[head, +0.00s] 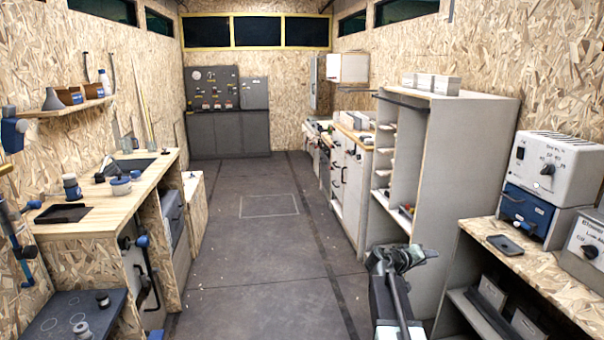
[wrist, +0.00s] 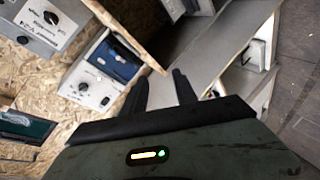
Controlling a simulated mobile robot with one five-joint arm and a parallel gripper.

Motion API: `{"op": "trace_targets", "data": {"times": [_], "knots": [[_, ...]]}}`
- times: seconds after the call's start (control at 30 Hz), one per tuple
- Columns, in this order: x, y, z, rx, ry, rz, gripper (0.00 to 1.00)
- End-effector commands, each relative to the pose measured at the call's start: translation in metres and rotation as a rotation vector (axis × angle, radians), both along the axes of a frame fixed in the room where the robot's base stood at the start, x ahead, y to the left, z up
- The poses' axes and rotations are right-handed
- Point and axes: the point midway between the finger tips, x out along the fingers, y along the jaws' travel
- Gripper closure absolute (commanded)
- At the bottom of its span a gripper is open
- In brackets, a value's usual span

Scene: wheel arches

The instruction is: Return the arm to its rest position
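My arm (head: 393,298) rises at the lower right of the head view, in front of the tall grey shelf unit and left of the right-hand bench. Its dark upper end is bent over near the unit's lower front edge. My gripper (wrist: 161,84) shows in the wrist view with its two dark fingers apart and nothing seen between them. The head view is too small to show the fingers clearly. The wrist view is tilted.
The tall grey shelf unit (head: 459,170) stands close behind my arm. The chipboard bench (head: 545,262) at right carries a blue-and-white device (head: 540,170) and a dark tray (head: 505,245). A wooden counter (head: 110,210) lines the left. The floor aisle (head: 255,265) between is clear.

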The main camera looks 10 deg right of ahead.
Motion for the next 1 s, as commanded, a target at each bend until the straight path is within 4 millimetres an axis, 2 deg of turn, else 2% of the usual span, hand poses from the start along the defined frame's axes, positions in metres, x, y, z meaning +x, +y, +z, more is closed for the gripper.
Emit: {"op": "trace_targets", "data": {"times": [0.03, 0.1, 0.2, 0.3, 0.4, 0.6, 0.67, 0.73, 0.87, 1.0], "knots": [[-0.006, 0.045, -0.018, 0.083, 0.007, 0.023, 0.65], [-0.016, 0.099, -0.045, 0.212, 0.036, 0.042, 0.65], [-0.039, 0.172, -0.082, 0.399, 0.101, 0.065, 0.65], [-0.069, 0.233, -0.113, 0.572, 0.185, 0.085, 0.65], [-0.1, 0.282, -0.135, 0.728, 0.272, 0.099, 0.65], [-0.169, 0.355, -0.16, 1.031, 0.467, 0.125, 0.65], [-0.186, 0.377, -0.161, 1.116, 0.55, 0.149, 0.65], [-0.188, 0.377, -0.13, 1.108, 0.582, 0.162, 0.65], [-0.187, 0.376, -0.091, 1.106, 0.577, 0.16, 0.65], [-0.187, 0.376, -0.043, 1.104, 0.576, 0.16, 0.65]]}}
